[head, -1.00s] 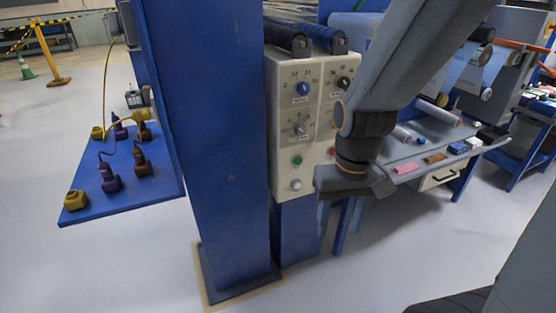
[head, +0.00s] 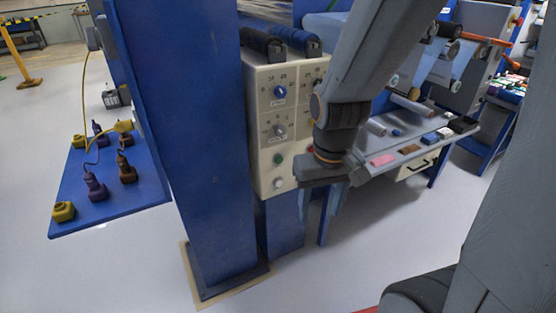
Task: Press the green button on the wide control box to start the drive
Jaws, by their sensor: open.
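The wide control box (head: 263,122) is a cream panel mounted behind a blue post, with dials and buttons on its front. The green button (head: 278,159) is low on its left half, in clear view. A white button (head: 278,183) sits just below it. A red one (head: 312,148) shows partly at the edge of my arm. My gripper (head: 308,176) is in front of the lower right of the box, to the right of and slightly below the green button in the picture. It is open and empty; its fingertips are hard to make out. My arm hides the box's right part.
A tall blue post (head: 205,150) stands close to the box's left. A blue board with yellow and purple fittings (head: 150,205) lies farther left. A grey shelf (head: 415,150) with small items is at the right. Floor in front is clear.

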